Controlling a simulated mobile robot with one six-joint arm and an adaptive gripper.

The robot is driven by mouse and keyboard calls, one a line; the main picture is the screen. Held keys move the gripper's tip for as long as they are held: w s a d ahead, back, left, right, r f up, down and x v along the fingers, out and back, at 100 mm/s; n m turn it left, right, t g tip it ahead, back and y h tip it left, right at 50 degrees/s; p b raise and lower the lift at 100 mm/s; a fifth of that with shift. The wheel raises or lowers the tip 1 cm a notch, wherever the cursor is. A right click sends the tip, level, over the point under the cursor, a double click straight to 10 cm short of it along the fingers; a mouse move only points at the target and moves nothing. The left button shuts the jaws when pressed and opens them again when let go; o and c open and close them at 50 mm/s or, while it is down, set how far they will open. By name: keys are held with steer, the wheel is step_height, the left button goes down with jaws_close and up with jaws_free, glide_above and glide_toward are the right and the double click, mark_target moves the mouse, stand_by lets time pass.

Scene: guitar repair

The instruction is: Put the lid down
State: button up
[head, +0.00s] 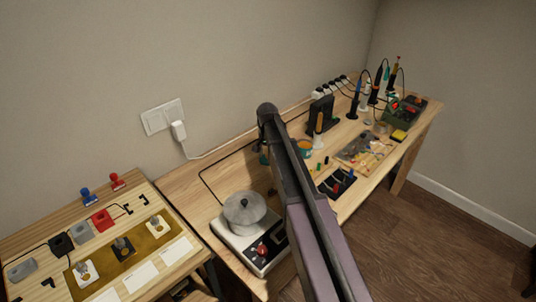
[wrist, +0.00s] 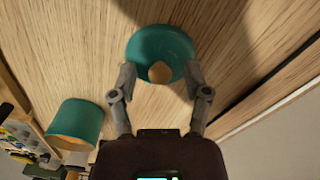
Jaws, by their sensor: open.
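In the wrist view, the teal round lid (wrist: 160,42) with a tan knob (wrist: 160,72) appears to rest on the wooden tabletop. My gripper (wrist: 160,78) is open, with one fingertip on either side of the lid's near part and the knob between them. I cannot tell whether the fingers touch the lid. A teal canister (wrist: 77,118) with a tan top stands to the lower left, apart from the lid. A teal canister (head: 305,144) also shows right of my arm in the head view. There my gripper is hidden behind my arm.
The wooden workbench (head: 195,180) carries a hot plate (head: 240,240) with a grey lidded pot (head: 245,208) left of my arm. To the right are a parts tray (head: 336,184), several upright tools and a power strip (head: 330,88). Bare wood surrounds the lid.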

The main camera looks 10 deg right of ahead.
mark_target(267, 154)
steer(key=shift+r, duration=0.1)
step_height(267, 154, up, 12)
steer(key=p, duration=1.2)
steer(key=shift+r, duration=0.1)
stand_by(0.7)
steer(key=s+n, duration=0.6)
steer(key=s, duration=2.1)
steer(key=shift+n, duration=0.4)
